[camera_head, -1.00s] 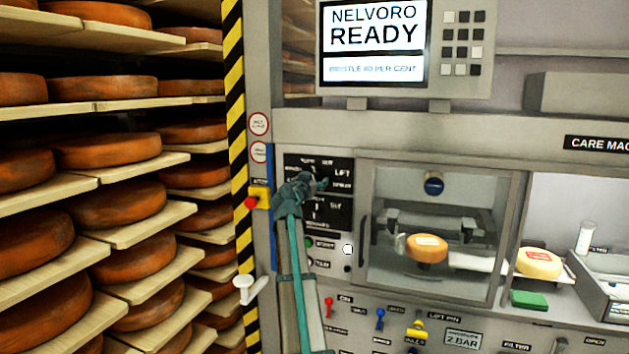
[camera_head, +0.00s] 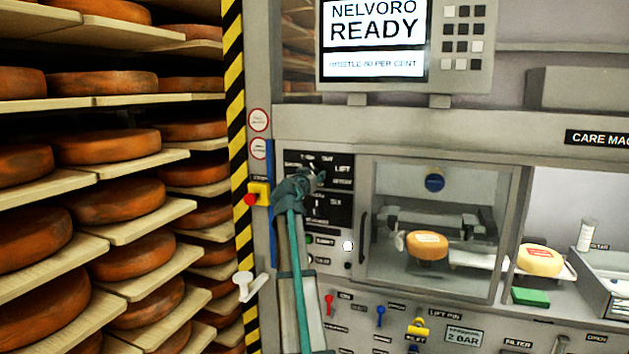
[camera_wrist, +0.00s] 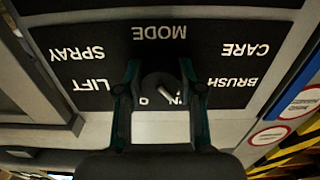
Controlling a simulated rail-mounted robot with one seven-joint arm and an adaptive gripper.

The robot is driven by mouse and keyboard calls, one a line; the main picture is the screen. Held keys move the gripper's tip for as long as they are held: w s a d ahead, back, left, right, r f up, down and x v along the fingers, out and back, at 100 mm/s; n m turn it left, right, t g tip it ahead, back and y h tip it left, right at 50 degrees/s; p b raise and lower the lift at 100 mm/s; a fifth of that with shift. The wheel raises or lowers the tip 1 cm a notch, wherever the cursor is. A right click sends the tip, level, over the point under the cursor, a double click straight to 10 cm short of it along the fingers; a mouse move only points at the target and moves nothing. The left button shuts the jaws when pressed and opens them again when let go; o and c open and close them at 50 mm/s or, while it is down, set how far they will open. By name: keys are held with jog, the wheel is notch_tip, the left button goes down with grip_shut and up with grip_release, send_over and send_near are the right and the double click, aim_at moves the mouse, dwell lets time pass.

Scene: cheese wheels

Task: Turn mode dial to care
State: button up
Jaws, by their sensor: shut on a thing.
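The mode dial (camera_wrist: 160,88) shows in the wrist view as a round knob with a pale pointer line, on a black panel (camera_wrist: 205,50) lettered MODE, CARE, BRUSH, SPRAY and LIFT. The letters appear upside down there. My gripper (camera_wrist: 160,95) has one finger on each side of the dial and is shut on it. The label below the dial is partly covered. In the head view my gripper (camera_head: 306,180) is at the black panel (camera_head: 343,162), left of the glass-fronted chamber, and hides the dial. I cannot tell for sure which word the pointer line marks.
A screen (camera_head: 373,40) above reads NELVORO READY. A second dial panel (camera_head: 340,208) sits just below. A red-and-yellow stop button (camera_head: 254,196) and striped post (camera_head: 237,150) stand close on the left. A chamber (camera_head: 432,230) holding a cheese wheel (camera_head: 427,246) is on the right.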

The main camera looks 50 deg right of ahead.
jog(key=n+b, duration=0.1)
jog(key=n, duration=0.2)
jog(key=shift+n, duration=0.3)
jog(key=n, duration=0.3)
jog(key=shift+n, duration=0.3)
jog(key=n, duration=0.4)
jog(key=shift+r+n, duration=0.15)
jog(key=shift+n, duration=0.15)
jog(key=shift+n+p, duration=0.9)
jog(key=shift+n, duration=0.9)
jog(key=o, duration=1.2)
jog(key=shift+c, duration=0.2)
